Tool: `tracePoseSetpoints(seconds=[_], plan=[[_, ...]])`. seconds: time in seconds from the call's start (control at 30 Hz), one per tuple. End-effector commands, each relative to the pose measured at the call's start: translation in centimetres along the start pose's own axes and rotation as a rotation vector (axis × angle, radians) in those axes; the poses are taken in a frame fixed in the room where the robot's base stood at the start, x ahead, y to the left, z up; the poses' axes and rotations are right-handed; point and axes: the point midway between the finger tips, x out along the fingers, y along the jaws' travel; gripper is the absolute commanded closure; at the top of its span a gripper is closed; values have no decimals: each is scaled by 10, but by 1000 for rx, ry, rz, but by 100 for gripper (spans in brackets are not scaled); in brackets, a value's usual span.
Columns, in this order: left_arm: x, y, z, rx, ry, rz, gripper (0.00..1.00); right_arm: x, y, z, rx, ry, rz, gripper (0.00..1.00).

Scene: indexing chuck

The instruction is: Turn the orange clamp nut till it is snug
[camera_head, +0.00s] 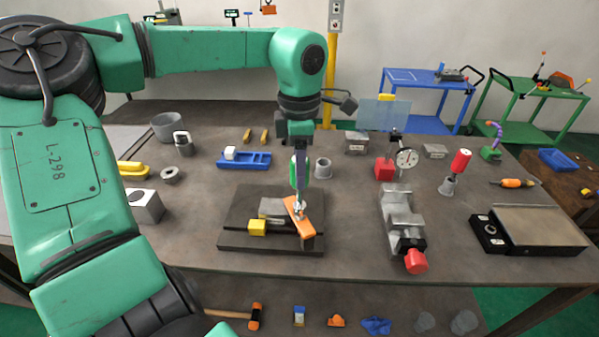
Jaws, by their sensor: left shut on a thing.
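The orange clamp (304,228) is a long strap lying on the dark fixture plate (240,240), beside a grey metal block (272,208) and a small yellow block (257,227). My left gripper (299,202) reaches straight down onto the upper part of the orange clamp. It is shut on the clamp nut, a small silvery part at its fingertips that is mostly hidden by the fingers. How tightly the nut sits cannot be seen. My right gripper is not in view.
A vise with a red knob (403,225) stands right of the plate. A blue tray (244,160) and a grey ring (322,168) lie behind it. A dial gauge (406,158) stands farther right. The bench front left of the vise is clear.

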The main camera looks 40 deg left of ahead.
Motion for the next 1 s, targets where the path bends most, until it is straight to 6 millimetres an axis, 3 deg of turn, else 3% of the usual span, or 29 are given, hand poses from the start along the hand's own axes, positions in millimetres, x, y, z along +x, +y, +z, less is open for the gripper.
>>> tracePoseSetpoints(seconds=[0.6,1.0], plan=[[1,0,0,-850,1,2,100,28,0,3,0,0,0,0],[-1,0,1,-854,1,0,100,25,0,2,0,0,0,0]])
